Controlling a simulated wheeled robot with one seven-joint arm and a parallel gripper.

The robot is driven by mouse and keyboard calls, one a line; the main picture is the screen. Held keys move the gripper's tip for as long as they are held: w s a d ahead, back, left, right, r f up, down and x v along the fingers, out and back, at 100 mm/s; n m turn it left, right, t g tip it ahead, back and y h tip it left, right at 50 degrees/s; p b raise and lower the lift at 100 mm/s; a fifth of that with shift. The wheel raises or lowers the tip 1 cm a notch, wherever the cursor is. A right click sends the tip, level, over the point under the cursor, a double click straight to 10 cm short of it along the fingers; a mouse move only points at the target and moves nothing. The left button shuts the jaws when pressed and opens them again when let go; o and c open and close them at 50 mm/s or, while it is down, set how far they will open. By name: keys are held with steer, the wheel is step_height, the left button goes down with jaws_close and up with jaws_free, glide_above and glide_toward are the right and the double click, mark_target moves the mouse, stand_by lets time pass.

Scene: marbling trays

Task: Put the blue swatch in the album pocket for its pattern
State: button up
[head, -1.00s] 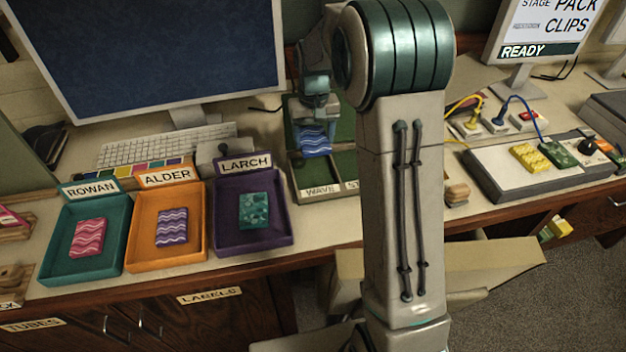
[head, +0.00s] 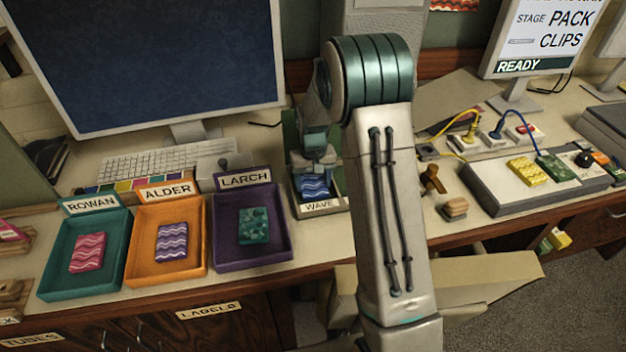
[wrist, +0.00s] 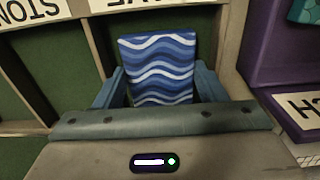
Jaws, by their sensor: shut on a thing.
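The blue swatch (head: 314,186) has white and light-blue wavy lines. My gripper (head: 316,166) is shut on it, with a blue finger on each side in the wrist view (wrist: 158,90). The swatch is at the front pocket labelled WAVE (head: 321,206) of the green-lined album (head: 290,150). In the wrist view the swatch (wrist: 160,60) lies over that pocket, beside the divider. I cannot tell whether it touches the pocket floor. Part of a neighbouring label reading STON (wrist: 32,10) shows in the wrist view. My arm hides the album's right part in the head view.
Left of the album stand the LARCH tray (head: 283,242), the orange ALDER tray (head: 200,240) and the teal ROWAN tray (head: 115,268), each holding a swatch. A monitor (head: 140,60) and keyboard (head: 165,160) are behind. A wooden stamp (head: 455,208) lies right of my arm.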

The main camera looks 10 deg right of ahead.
steer(key=shift+f, duration=0.2)
steer(key=o, duration=0.7)
steer(key=shift+r, duration=0.2)
